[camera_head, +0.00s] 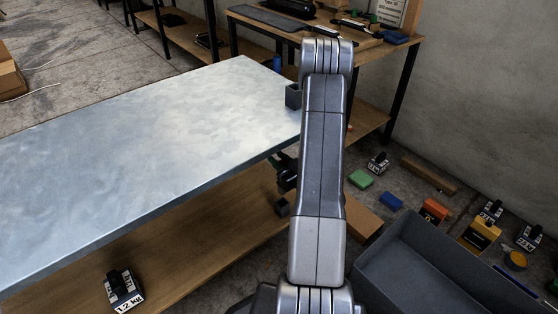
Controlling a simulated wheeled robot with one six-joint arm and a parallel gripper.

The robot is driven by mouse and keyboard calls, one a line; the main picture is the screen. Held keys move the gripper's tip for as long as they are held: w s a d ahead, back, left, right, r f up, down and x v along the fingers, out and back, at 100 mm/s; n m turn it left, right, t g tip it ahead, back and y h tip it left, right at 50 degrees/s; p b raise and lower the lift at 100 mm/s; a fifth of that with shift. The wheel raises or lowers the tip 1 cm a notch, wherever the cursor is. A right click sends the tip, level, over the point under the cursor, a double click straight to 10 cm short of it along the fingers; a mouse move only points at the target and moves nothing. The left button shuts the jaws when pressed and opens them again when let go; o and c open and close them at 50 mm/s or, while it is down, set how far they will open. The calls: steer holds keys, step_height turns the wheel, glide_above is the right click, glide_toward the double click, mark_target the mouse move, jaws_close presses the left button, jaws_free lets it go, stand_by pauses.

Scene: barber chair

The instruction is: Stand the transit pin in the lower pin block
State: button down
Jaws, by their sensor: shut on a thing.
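My arm reaches away down the middle of the view, and my gripper (286,175) shows only in part at its left side, below the bench top's right edge. It is shut; a small dark green piece shows at its left, and I cannot tell whether that is part of the transit pin. The pin is not clearly visible. A small dark block (282,206), which looks like the lower pin block, sits on the wooden lower shelf, just below my gripper. Another dark block (293,95) stands at the bench top's right edge, partly behind my arm.
The metal bench top (130,150) is bare and overhangs the lower shelf (190,235). A 1.2 kg weight (122,290) stands on the shelf at front left. A grey bin (430,270) and several loose items lie on the floor at right. Another wooden table (350,50) stands behind.

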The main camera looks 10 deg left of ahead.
step_height(320, 180, down, 4)
steer(key=b, duration=0.3)
steer(key=shift+b, duration=1.35)
stand_by(1.4)
steer(key=shift+f+b, duration=0.8)
steer(key=shift+f, duration=2.3)
steer(key=c, duration=1.1)
jaws_free()
steer(key=shift+d, duration=0.1)
steer(key=p+v, duration=0.2)
steer(key=v, duration=1.1)
steer(key=shift+s+d+p, duration=0.25)
steer(key=shift+p, duration=0.15)
